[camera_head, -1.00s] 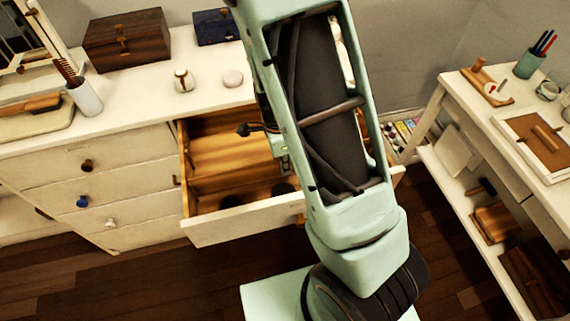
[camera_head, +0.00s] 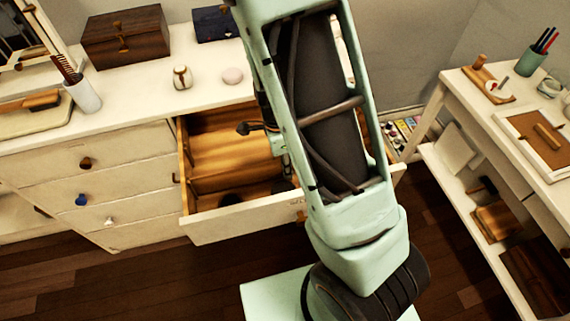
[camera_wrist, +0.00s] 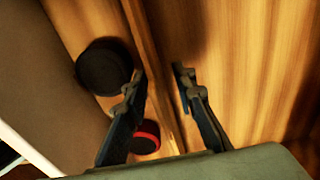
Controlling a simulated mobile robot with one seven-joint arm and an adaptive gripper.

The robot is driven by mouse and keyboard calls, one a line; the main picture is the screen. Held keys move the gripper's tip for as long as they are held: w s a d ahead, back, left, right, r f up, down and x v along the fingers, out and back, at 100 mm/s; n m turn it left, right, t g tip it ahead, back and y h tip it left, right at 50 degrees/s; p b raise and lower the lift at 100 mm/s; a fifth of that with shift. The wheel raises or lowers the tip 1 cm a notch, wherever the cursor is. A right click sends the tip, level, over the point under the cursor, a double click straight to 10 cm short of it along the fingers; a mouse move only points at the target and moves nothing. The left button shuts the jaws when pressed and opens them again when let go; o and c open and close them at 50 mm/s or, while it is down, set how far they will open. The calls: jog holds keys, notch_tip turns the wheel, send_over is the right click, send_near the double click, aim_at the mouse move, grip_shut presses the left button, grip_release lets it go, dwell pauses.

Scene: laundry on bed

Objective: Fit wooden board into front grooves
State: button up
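The drawer (camera_head: 245,223) stands pulled out of the white dresser, with a wooden interior. In the wrist view a thin wooden board (camera_wrist: 149,45) stands on edge across the drawer, parting a front compartment from a larger one. My gripper (camera_wrist: 160,73) is over the board, with one finger on each side. The fingers are apart; a gap shows between the board and the right finger. Whether the left finger touches the board I cannot tell. The grooves are not clearly visible. My arm hides the right part of the drawer in the head view.
A black round container (camera_wrist: 104,67) and a red-rimmed one (camera_wrist: 147,137) sit in the front compartment, close to the left finger. The dresser top holds a brown box (camera_head: 126,38) and a small white jar (camera_head: 182,77). A white side table (camera_head: 480,95) stands at right.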

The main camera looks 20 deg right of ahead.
jog(key=r, duration=0.7)
jog(key=a+r, duration=0.1)
jog(key=r, duration=0.3)
jog(key=shift+r, duration=0.3)
